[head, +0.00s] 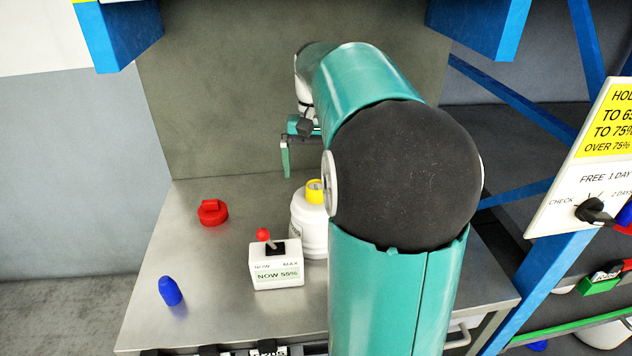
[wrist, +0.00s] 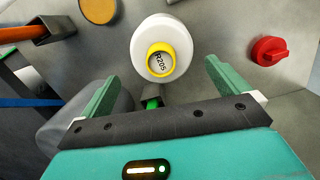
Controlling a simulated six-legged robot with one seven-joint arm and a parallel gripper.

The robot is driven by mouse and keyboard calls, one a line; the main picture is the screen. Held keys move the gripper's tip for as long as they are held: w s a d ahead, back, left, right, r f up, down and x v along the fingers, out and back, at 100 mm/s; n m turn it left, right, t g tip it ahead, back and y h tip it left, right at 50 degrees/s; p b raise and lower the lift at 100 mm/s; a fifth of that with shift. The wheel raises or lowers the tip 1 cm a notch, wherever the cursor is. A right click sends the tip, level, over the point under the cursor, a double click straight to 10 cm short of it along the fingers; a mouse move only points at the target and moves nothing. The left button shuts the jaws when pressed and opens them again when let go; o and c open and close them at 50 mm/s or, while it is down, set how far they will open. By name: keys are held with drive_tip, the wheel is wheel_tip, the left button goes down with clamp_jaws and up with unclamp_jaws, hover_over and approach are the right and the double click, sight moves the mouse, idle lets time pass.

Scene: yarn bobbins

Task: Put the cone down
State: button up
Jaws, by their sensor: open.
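A white cone (head: 309,222) with a yellow top stands upright on the metal table, partly hidden behind my arm in the head view. In the wrist view the white cone (wrist: 150,30) appears from above, its yellow ring around a label reading R205. My gripper (wrist: 162,72) is open, with its two green fingers spread apart and nothing between them. The cone lies just beyond the fingertips in that view, apart from both fingers. In the head view my gripper (head: 300,160) hangs above the table's back part, and my arm hides some of it.
A white control box (head: 277,264) with a red-knobbed lever, reading NOW 55%, stands in front of the cone. A red cap-like piece (head: 212,212) and a blue rounded piece (head: 170,291) are on the left. A signboard (head: 592,160) and blue frame stand right. The table's left is mostly clear.

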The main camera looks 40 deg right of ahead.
wheel_tip(320, 180, up, 6)
drive_tip(key=a+n+t+h, duration=0.1)
drive_tip(key=a+n, duration=0.1)
drive_tip(key=a, duration=0.5)
drive_tip(key=s+a+f+n+t, duration=0.3)
drive_tip(key=s+a+f, duration=0.25)
drive_tip(key=a, duration=0.45)
drive_tip(key=s+a+f+n+t, duration=0.35)
drive_tip(key=s+a, duration=0.25)
drive_tip(key=a, duration=0.3)
drive_tip(key=m+g+h, duration=0.2)
drive_tip(key=m, duration=0.3)
approach(316, 185)
drive_tip(key=x, duration=0.7)
drive_tip(key=shift+w+d, duration=0.2)
drive_tip(key=shift+w, duration=0.05)
drive_tip(key=x, duration=0.5)
drive_tip(key=shift+s+a+f, duration=0.15)
drive_tip(key=shift+s+f, duration=0.05)
drive_tip(key=shift+f, duration=0.1)
